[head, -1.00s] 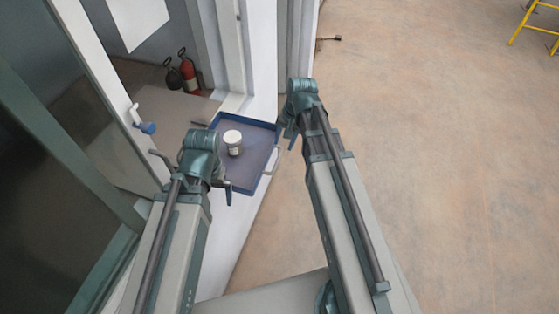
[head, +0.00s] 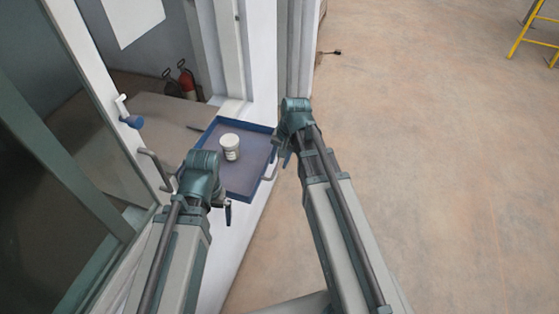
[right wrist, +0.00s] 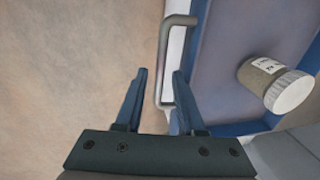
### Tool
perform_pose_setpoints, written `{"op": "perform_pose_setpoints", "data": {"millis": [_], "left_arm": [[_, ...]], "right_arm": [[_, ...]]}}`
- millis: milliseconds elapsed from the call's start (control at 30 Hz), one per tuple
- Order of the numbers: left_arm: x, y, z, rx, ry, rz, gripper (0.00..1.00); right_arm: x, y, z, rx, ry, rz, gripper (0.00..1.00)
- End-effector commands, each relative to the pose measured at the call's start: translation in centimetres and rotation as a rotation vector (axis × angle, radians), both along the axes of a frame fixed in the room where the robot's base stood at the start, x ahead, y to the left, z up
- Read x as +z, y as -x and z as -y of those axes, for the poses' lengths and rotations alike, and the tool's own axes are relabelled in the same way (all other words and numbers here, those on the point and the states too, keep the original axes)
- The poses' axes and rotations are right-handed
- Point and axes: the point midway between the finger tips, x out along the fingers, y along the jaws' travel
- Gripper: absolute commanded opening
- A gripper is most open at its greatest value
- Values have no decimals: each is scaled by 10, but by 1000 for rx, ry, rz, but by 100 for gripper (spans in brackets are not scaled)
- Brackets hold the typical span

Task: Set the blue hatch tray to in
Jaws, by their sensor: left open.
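The blue hatch tray (head: 247,182) sticks out from the hatch in the white wall, in the middle of the head view. A white-lidded jar (head: 230,147) stands on it. The tray's grey handle (right wrist: 164,62) is on its outer side. My right gripper (right wrist: 160,72) is open, with the handle bar showing between its fingertips; I cannot tell whether they touch it. In the head view its fingers (head: 283,160) are beside the tray's outer edge. My left gripper (head: 227,212) is open and empty, near the tray's front left corner.
A blue-knobbed lever (head: 133,121) and a grey pull handle (head: 153,168) are on the frame at left. A red extinguisher (head: 187,82) stands behind the opening. The floor (head: 440,170) at right is clear, with a yellow stand (head: 535,40) far off.

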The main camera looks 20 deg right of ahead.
Motion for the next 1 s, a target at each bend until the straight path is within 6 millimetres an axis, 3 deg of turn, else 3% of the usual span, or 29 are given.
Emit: {"op": "perform_pose_setpoints", "data": {"millis": [33, 200, 1000], "left_arm": [[0, 0, 0, 0, 0, 0, 100], [0, 0, 0, 0, 0, 0, 100], [0, 0, 0, 0, 0, 0, 100]], "right_arm": [[0, 0, 0, 0, 0, 0, 27], [0, 0, 0, 0, 0, 0, 0], [0, 0, 0, 0, 0, 0, 0]]}}
